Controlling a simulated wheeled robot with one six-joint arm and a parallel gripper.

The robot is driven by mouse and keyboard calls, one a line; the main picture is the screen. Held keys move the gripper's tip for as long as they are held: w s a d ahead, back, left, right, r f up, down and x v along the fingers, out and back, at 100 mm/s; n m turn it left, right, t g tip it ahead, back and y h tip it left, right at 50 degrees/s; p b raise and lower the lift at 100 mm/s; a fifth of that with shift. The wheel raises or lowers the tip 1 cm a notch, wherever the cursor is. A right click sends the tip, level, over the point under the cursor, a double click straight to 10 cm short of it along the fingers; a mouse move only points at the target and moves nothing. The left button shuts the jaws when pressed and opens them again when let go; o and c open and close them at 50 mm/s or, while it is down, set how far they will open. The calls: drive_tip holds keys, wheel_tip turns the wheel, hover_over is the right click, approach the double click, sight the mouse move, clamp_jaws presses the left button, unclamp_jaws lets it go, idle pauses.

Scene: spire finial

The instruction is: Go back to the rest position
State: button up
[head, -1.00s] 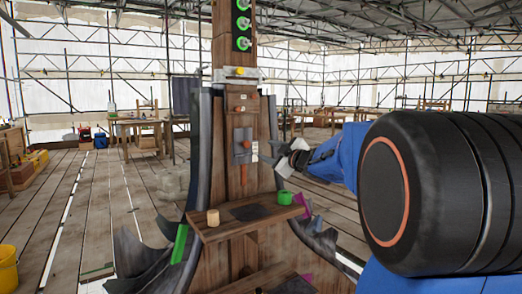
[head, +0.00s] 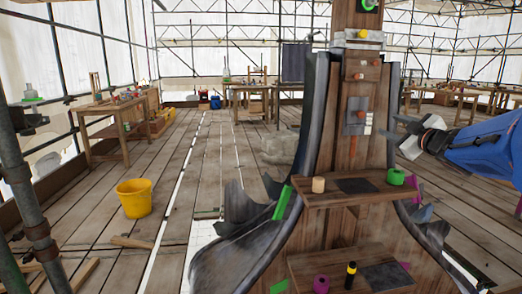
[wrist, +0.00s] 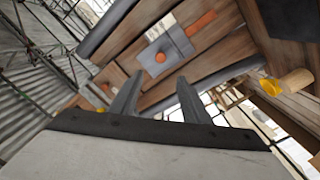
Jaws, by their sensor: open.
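My gripper (head: 407,136) is to the right of the wooden spire post (head: 372,105) in the head view, at the end of my blue arm. In the wrist view its two dark fingers (wrist: 158,92) stand apart with nothing between them. Beyond them are the post's wooden face and a grey metal plate (wrist: 180,46) with an orange knob, seen tilted. I cannot tell the exact gap between the fingers and the post.
The lower shelf (head: 345,258) holds a purple piece (head: 321,284) and a black-and-yellow item (head: 350,275). A yellow bucket (head: 135,198) stands on the open floor at left.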

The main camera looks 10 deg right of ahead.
drive_tip(key=s+a+f+m+g, duration=0.3)
drive_tip(key=s+a+f+g, duration=0.1)
drive_tip(key=s+a+f, duration=0.3)
drive_tip(key=s+a+f+m+g, duration=0.3)
drive_tip(key=s+a+f, duration=0.5)
drive_tip(key=s+f, duration=0.4)
drive_tip(key=s+a+f+m+g, duration=0.3)
drive_tip(key=s+a+f+g, duration=0.3)
drive_tip(key=s+f, duration=0.4)
drive_tip(key=s+a, duration=0.1)
drive_tip(key=s, duration=0.4)
drive_tip(key=shift+s+a+f, duration=0.2)
drive_tip(key=shift+s+a, duration=0.1)
drive_tip(key=shift+a, duration=0.1)
